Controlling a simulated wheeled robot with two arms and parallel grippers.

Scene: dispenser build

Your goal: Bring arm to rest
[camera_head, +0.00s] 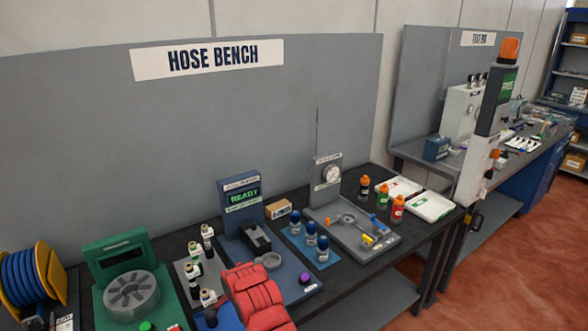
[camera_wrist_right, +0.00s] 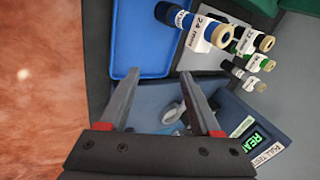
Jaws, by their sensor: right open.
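My right gripper (camera_wrist_right: 159,74) is open in the right wrist view, with nothing between its two fingers. Beyond and below the fingers is the blue base of the pull-test machine (camera_wrist_right: 150,97), with its lit display (camera_wrist_right: 262,143) at the lower right. A red segment of my arm (camera_head: 255,297) shows at the bottom middle of the head view, in front of the same machine (camera_head: 240,207), whose screen reads READY. The right gripper's fingers cannot be made out in the head view. My left gripper is in neither view.
Labelled dark fittings (camera_head: 207,238) stand left of the machine; several show near the fingers in the wrist view (camera_wrist_right: 200,28), beside a blue tray (camera_wrist_right: 150,55). A green machine (camera_head: 125,250) and hose reel (camera_head: 35,275) are left. A gauge station (camera_head: 328,175) and white trays (camera_head: 430,206) are right.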

